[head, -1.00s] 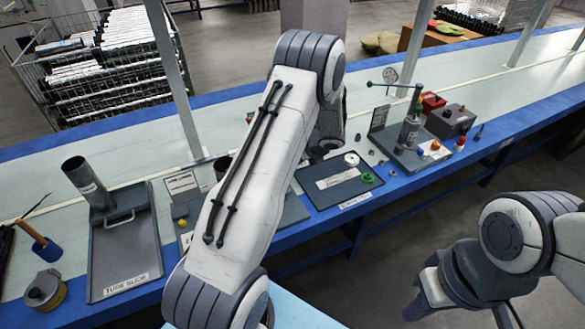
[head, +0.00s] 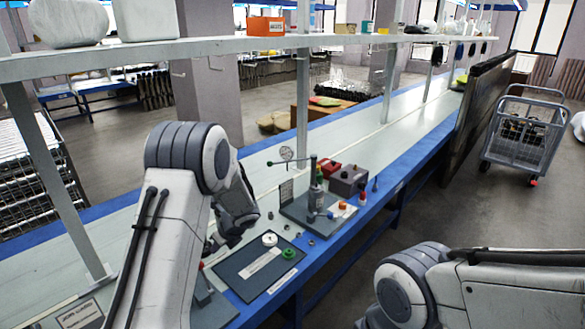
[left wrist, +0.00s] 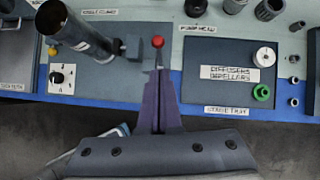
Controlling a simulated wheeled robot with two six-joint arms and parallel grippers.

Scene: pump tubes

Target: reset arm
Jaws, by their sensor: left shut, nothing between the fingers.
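My left arm comes in from the left in the head view. Its gripper shows in the left wrist view (left wrist: 158,78) with its two fingers together and nothing between them. It is over the bench's front edge, close to a small red knob (left wrist: 157,42); I cannot tell whether they touch. The stage tray (left wrist: 213,90) lies to its right, with a white ring (left wrist: 264,56) and a green ring (left wrist: 262,92). The tray also shows in the head view (head: 237,283). My right arm shows at the lower right of the head view; its gripper is out of frame.
A dark tube (left wrist: 78,32) leans at the left of the wrist view. A grey stand with a lever (head: 315,190) and a grey box (head: 348,180) stand farther along the bench. A shelf (head: 250,42) runs above it. A wheeled cart (head: 520,140) stands at the right.

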